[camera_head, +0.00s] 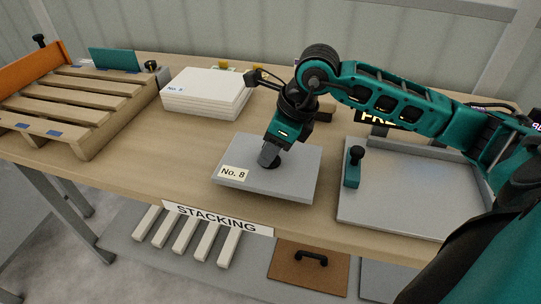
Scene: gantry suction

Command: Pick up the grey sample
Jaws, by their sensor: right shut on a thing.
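The grey sample (297,183) is a flat grey slab with a white "No. 8" label at its left corner. It is in the middle of the head view, over the front part of the table. My right gripper (268,160) points down onto the middle of its top face and is shut on it. The contact point is partly hidden by the gripper itself. I cannot tell for sure whether the slab is clear of the table top. My left gripper is not in view.
A stack of white slabs (205,92) stands behind on the wooden table (140,165). A slatted wooden pallet (75,100) is at the left. A grey tray (415,200) with a teal clamp (353,167) is at the right. A "STACKING" sign (217,219) hangs at the front edge.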

